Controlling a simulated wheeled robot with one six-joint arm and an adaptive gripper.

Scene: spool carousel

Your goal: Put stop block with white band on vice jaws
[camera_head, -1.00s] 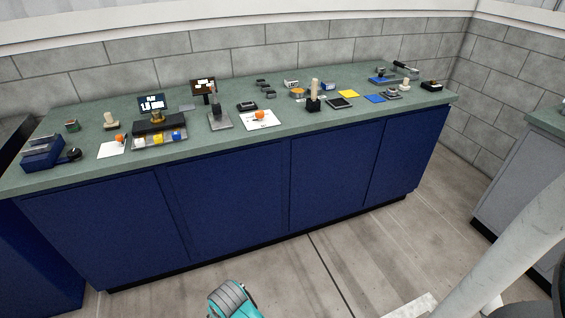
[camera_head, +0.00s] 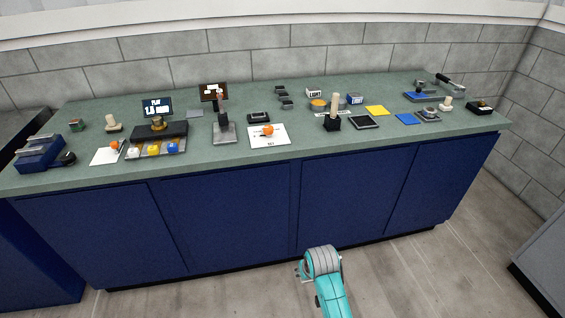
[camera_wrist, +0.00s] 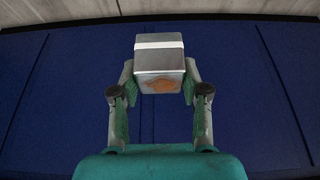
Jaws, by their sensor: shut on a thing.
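The stop block with white band (camera_wrist: 158,60) is a grey metal block with a white stripe across its upper part and a brown-orange patch on its near face. My gripper (camera_wrist: 158,84) is shut on it, one finger on each side, in the wrist view. In the head view my arm end is in front of the bench, low over the floor, and the block cannot be made out. A blue vice-like device (camera_head: 40,153) with a dark round end stands at the bench's left end. Another blue device (camera_head: 422,96) with a handle lies at the far right; I cannot tell which has the vice jaws.
The green bench top (camera_head: 205,158) carries scales (camera_head: 158,132), a dark stand (camera_head: 223,130), a white sheet (camera_head: 268,140) with an orange knob, a black holder (camera_head: 332,123) with a pale rod, and yellow (camera_head: 377,110) and blue (camera_head: 408,119) pads. Floor before the bench is clear.

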